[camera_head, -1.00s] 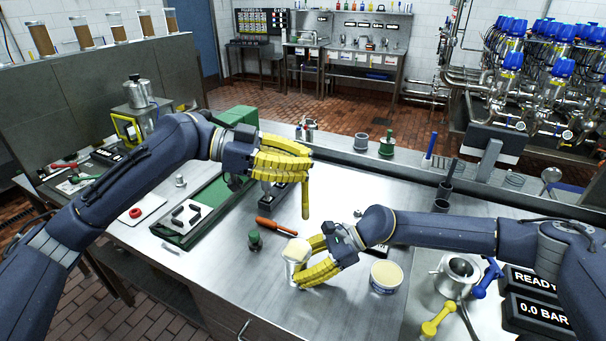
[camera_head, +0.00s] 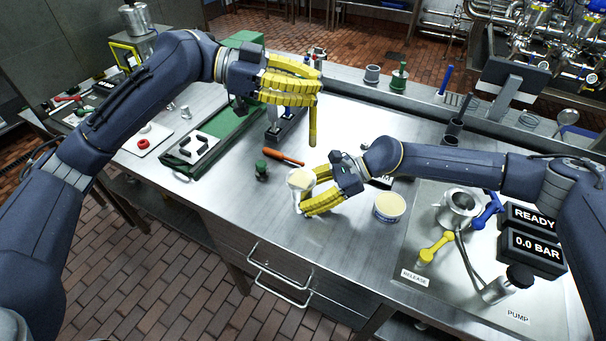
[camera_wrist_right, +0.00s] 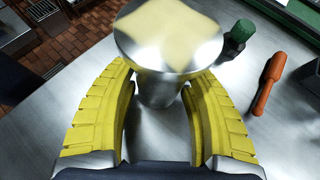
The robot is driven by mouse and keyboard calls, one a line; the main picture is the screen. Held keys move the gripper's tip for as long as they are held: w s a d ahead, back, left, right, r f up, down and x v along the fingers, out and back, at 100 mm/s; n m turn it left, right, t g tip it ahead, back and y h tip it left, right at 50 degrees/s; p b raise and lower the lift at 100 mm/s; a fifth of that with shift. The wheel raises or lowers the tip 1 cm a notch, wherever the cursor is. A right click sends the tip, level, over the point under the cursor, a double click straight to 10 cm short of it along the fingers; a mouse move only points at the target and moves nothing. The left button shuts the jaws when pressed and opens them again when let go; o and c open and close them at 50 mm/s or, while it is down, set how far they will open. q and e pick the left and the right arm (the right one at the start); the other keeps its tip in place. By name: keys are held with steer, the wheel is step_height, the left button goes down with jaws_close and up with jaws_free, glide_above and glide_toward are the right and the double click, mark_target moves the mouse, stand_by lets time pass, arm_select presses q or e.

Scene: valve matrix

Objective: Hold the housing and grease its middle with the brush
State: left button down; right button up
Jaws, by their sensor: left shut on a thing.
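My left gripper (camera_head: 298,90) has its yellow fingers closed on a metal piece (camera_head: 272,122), probably the housing, above a dark block. The fingers hide most of it. My right gripper (camera_head: 309,192) has its fingers apart on either side of an upright metal piece (camera_head: 299,201) with a flared, cream-coloured top. This piece also shows in the right wrist view (camera_wrist_right: 168,42); contact with the fingers is unclear. I cannot tell whether it is the brush. A tub (camera_head: 389,207) with a cream-coloured top stands to the right of my right gripper.
A pump panel with a yellow lever (camera_head: 436,246) and readouts (camera_head: 534,252) is at right. The front middle of the bench is clear.

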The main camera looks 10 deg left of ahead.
steer(key=o, duration=0.4)
